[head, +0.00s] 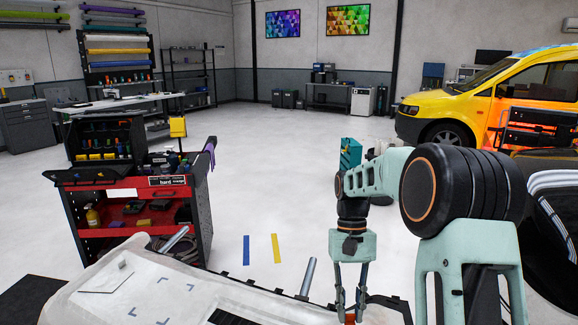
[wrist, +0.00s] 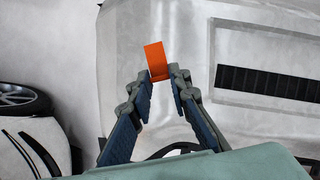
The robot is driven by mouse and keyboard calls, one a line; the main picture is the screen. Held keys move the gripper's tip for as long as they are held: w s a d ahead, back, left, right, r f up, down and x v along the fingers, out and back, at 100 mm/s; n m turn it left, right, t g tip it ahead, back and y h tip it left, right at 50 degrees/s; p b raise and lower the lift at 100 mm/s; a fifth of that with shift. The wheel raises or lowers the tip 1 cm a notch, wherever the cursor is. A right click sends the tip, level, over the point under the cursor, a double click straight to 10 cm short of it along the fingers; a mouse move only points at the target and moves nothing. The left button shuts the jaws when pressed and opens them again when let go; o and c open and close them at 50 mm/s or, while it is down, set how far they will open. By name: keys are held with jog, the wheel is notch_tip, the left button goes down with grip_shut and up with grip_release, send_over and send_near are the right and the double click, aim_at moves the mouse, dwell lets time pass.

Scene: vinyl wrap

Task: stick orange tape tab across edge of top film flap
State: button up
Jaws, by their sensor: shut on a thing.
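My gripper (wrist: 160,78) is shut on the orange tape tab (wrist: 155,58), which stands out past the fingertips in the wrist view. Behind the tab is a pale grey, film-like panel (wrist: 190,55) with a black slatted vent. I cannot tell whether the tab touches the panel. In the head view, my gripper (head: 350,308) points down at the bottom edge, with a bit of the orange tab (head: 350,319) between its fingertips. The pale panel (head: 185,290) lies left of it, with dark corner marks. The edge of the top film flap cannot be clearly picked out.
A red and black tool cart (head: 140,205) stands at the left beyond the panel. A yellow and orange van (head: 490,95) is at the right. Blue (head: 246,250) and yellow (head: 276,248) strips lie on the open floor. A dark wheel (wrist: 22,98) shows in the wrist view.

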aim_at(350, 315)
jog(key=r+p, duration=0.2)
jog(key=p, duration=0.1)
jog(key=r+p, duration=0.1)
jog(key=p, duration=0.2)
jog(key=shift+s+r, duration=0.4)
jog(key=r+p, duration=0.1)
jog(key=p, duration=0.2)
jog(key=s+r+p, duration=0.1)
jog(key=p, duration=0.2)
jog(key=shift+p, duration=0.3)
